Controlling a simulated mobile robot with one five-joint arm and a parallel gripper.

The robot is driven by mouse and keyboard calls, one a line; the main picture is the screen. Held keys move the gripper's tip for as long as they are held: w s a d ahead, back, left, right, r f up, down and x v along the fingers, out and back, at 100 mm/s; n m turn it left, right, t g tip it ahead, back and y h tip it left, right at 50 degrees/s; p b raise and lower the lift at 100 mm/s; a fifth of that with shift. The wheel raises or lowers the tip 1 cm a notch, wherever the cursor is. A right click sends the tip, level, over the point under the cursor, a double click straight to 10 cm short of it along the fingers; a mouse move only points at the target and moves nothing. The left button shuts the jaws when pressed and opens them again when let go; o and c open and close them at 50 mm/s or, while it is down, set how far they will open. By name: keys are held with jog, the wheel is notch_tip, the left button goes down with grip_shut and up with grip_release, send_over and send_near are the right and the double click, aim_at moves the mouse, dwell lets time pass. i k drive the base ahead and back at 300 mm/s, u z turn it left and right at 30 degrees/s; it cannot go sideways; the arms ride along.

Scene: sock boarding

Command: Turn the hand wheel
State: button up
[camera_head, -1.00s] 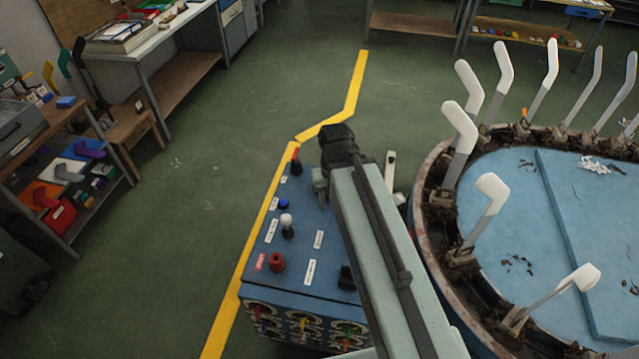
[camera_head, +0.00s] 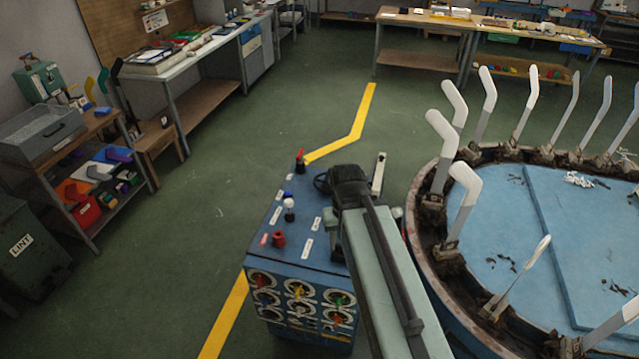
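A dark ring that looks like the hand wheel (camera_head: 322,182) shows at the far right part of the blue control console (camera_head: 300,250). Its right side is hidden behind the dark end of my arm. My gripper (camera_head: 348,182) is at that dark end, above the console's far right edge. It overlaps the ring in the picture; whether it touches the ring I cannot tell. Its fingers are hidden, so its opening does not show.
Green floor (camera_head: 215,180) is free to the left.

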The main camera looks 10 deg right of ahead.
aim_at(326, 182)
jog(key=z, duration=0.15)
jog(key=i, duration=0.9)
jog(key=u, duration=0.05)
